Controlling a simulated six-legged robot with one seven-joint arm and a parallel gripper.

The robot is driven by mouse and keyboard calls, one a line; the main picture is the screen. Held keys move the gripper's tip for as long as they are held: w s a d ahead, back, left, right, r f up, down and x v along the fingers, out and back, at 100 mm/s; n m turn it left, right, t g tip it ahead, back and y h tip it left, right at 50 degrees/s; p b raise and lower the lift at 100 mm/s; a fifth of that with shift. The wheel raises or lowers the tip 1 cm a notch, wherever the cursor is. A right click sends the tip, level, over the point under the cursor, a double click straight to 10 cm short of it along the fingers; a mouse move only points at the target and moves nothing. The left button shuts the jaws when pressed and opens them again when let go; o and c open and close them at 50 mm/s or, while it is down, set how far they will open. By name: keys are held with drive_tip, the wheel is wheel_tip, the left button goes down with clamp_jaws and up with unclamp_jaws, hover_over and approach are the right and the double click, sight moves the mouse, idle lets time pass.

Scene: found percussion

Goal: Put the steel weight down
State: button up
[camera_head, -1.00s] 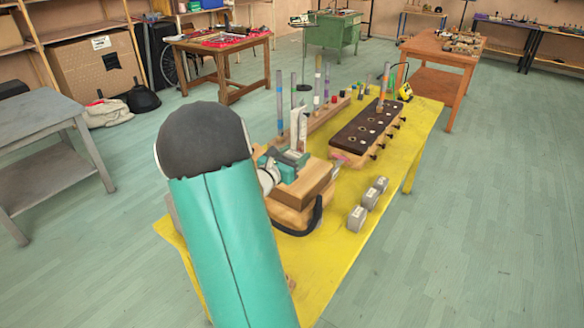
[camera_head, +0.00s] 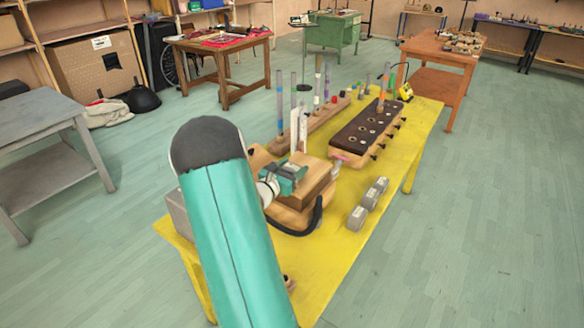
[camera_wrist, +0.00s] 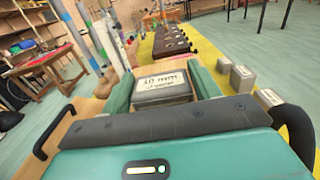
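My gripper (camera_head: 292,176) is low over the wooden block (camera_head: 311,181) on the yellow table. In the wrist view my gripper (camera_wrist: 163,88) has its teal fingers on either side of a grey steel weight (camera_wrist: 160,93) with a white label on top. The fingers appear closed against its sides. In the head view this weight is hidden by my gripper. Whether its underside touches the wood below cannot be told. Three similar grey weights stand in a row at the table's right edge, the nearest one (camera_head: 357,217) beside the wooden block.
The yellow table (camera_head: 325,262) has bare room at its near end. A dark-topped board (camera_head: 368,125) with pegs stands beyond. Upright tubes (camera_head: 280,103) rise from a wooden rack behind my gripper. A black curved handle (camera_head: 317,214) is on the block's near side.

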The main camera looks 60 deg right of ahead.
drive_tip(key=shift+o, duration=1.3)
drive_tip(key=shift+r, duration=0.2)
drive_tip(key=w+a, duration=0.2)
drive_tip(key=a, duration=1)
